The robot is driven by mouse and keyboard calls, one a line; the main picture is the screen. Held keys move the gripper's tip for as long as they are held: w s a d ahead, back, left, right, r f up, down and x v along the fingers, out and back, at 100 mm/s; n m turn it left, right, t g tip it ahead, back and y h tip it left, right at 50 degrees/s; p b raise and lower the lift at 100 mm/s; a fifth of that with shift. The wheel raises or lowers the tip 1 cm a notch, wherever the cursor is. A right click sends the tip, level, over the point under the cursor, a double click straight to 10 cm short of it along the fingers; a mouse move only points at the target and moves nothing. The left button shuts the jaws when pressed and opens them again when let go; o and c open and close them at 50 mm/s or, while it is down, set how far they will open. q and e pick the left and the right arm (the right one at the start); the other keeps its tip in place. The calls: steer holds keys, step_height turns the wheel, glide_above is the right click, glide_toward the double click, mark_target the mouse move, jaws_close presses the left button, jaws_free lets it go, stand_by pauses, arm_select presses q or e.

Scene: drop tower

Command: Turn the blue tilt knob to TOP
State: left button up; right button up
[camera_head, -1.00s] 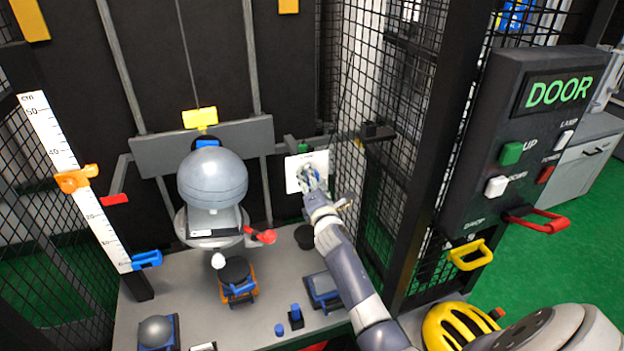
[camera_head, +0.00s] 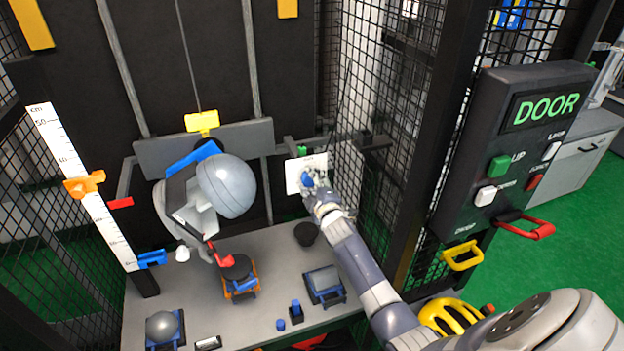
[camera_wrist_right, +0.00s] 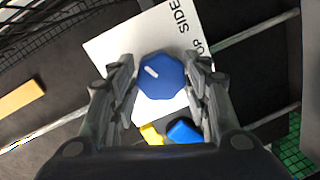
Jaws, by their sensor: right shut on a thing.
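The blue tilt knob (camera_head: 307,179) sits on a white label plate (camera_head: 292,174) at the back right of the tower. In the right wrist view the knob (camera_wrist_right: 161,77) lies between the two fingers, with a white mark slanting toward the upper left. The plate (camera_wrist_right: 112,48) there shows "SIDE" and part of another word ending in "OP". My right gripper (camera_head: 314,188) is shut on the knob. The grey headform (camera_head: 228,185) hangs tilted on its carrier, its round crown to the right. My left gripper is out of view.
The black DOOR panel (camera_head: 510,150) and mesh wall stand to the right of my arm. Below the headform, a dark round pad (camera_head: 237,267) stands on the grey base (camera_head: 270,245) among small blocks. A yellow helmet (camera_head: 445,314) lies at the front right.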

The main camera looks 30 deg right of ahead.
steer(key=m+p, duration=0.1)
steer(key=m, duration=0.1)
steer(key=shift+m+y, duration=0.3)
steer(key=shift+d+m+y, duration=0.1)
steer(key=shift+m+y, duration=0.2)
steer(key=shift+m, duration=0.8)
steer(key=shift+f+m+p, duration=0.15)
steer(key=shift+m+p, duration=0.15)
steer(key=shift+m, duration=0.9)
steer(key=shift+m+t+y, duration=0.4)
steer(key=shift+m+y, duration=0.1)
steer(key=shift+m, duration=0.7)
steer(key=shift+f+m+b, duration=0.15)
steer(key=shift+m+b, duration=0.55)
steer(key=shift+m, duration=0.5)
steer(key=m+b, duration=0.1)
steer(key=m, duration=0.1)
steer(key=shift+f+m+t+y, duration=0.1)
steer(key=shift+m+t+y, duration=0.2)
steer(key=shift+y, duration=0.1)
steer(key=m+b, duration=0.2)
steer(key=m, duration=0.1)
steer(key=shift+t, duration=0.3)
steer(key=shift+m+b, duration=0.95)
steer(key=shift+m, duration=0.35)
